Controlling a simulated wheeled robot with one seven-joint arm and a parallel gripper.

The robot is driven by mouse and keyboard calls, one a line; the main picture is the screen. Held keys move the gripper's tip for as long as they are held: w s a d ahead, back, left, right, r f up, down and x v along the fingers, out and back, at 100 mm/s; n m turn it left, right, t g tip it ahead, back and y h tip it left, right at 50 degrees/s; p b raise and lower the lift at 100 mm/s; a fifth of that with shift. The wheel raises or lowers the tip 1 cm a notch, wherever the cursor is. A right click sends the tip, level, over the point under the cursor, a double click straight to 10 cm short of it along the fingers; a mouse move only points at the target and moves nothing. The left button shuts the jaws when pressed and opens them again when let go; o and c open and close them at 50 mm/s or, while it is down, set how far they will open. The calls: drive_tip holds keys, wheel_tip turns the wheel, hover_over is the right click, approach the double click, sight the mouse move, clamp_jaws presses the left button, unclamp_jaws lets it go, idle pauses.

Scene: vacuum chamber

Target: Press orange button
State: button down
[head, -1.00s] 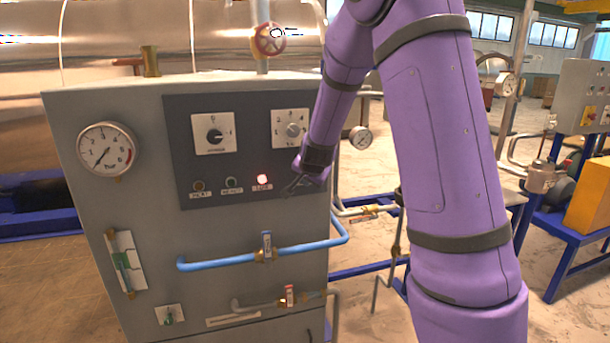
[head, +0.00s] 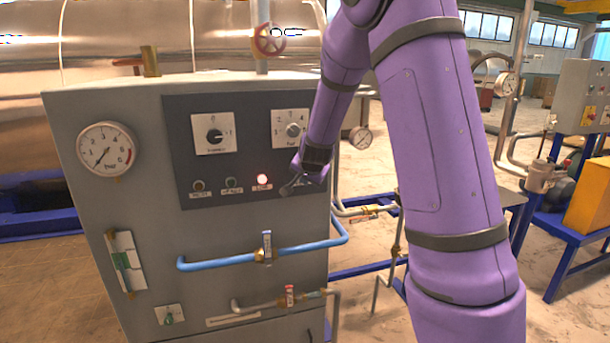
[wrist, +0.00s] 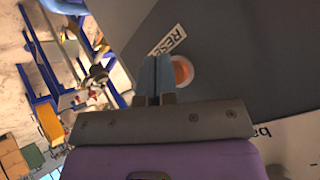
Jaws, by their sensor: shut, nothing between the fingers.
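The orange button (wrist: 182,72) is round and sits in a pale ring on the dark panel in the wrist view. A white label reading "RESE…" (wrist: 167,41) lies beside it. My gripper (wrist: 156,60) is shut and empty, its fingertips just left of the button in that view, partly overlapping its ring; I cannot tell whether they touch it.
The dark panel (head: 185,160) also carries a brownish lamp (head: 198,186), a green lamp (head: 231,183) and two rotary knobs on white plates (head: 213,133) (head: 291,129). A blue pipe (head: 210,262) juts out below. A pressure gauge (head: 105,148) is at left.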

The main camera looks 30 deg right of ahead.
drive_tip(key=shift+w+d, duration=0.15)
drive_tip(key=shift+w, duration=0.25)
idle(0.3)
drive_tip(key=shift+s, duration=0.1)
drive_tip(key=shift+s+a, duration=0.25)
drive_tip(key=shift+s, duration=0.5)
drive_tip(key=shift+s+a, duration=0.25)
drive_tip(key=shift+s, duration=0.55)
drive_tip(key=shift+s+a, duration=0.2)
drive_tip(key=shift+s, duration=0.6)
drive_tip(key=shift+s+a, duration=0.25)
drive_tip(key=shift+s, duration=0.55)
